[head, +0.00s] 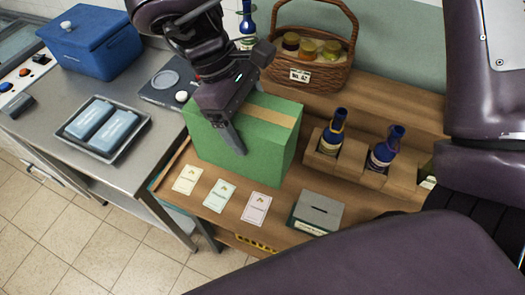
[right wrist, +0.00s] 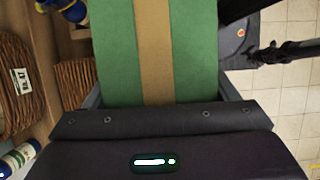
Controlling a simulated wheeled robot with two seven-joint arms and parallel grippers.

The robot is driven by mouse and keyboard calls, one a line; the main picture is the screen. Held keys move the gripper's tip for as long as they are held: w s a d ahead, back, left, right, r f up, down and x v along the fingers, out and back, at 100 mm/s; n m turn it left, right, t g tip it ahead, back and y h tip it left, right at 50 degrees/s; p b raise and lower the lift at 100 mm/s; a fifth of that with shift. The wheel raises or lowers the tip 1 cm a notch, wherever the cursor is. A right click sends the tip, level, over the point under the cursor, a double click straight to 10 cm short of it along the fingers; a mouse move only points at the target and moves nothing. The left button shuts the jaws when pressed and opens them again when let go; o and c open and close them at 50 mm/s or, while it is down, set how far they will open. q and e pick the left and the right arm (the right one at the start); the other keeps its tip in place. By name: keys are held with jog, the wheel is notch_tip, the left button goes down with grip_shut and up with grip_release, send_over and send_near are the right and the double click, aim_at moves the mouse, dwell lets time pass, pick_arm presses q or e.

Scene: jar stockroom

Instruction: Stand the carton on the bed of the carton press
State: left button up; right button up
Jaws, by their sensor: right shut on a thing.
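The green carton (head: 255,142) with a tan tape strip is upright at the left part of the wooden table. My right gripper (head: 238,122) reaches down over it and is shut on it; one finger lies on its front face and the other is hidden. In the right wrist view the carton (right wrist: 195,60) fills the middle, between the fingers. I cannot tell whether its base touches the table. I cannot make out the carton press for sure. My left gripper is not in the head view.
Cards (head: 219,196) and a slotted grey box (head: 318,211) lie in front. Bottles in a wooden holder (head: 317,165) stand right, a wicker basket (head: 307,67) behind. The steel counter (head: 135,165) at left bears a tray (head: 77,145), a blue box (head: 95,45) and a dark plate (head: 150,95).

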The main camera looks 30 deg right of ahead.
jog(key=f, duration=0.5)
jog(key=shift+w+d+f, duration=0.2)
jog(key=shift+w+f, duration=0.05)
jog(key=shift+w, duration=0.1)
notch_tip(320, 180, down, 7)
jog(key=shift+a+f, duration=0.1)
jog(key=shift+f, duration=0.05)
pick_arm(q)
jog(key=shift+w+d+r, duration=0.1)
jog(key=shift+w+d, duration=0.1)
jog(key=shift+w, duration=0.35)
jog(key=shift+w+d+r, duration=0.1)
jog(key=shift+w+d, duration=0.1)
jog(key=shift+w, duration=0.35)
pick_arm(e)
notch_tip(320, 180, down, 5)
jog(key=shift+r, duration=0.1)
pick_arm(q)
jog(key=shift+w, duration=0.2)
pick_arm(e)
jog(key=o, duration=1.2)
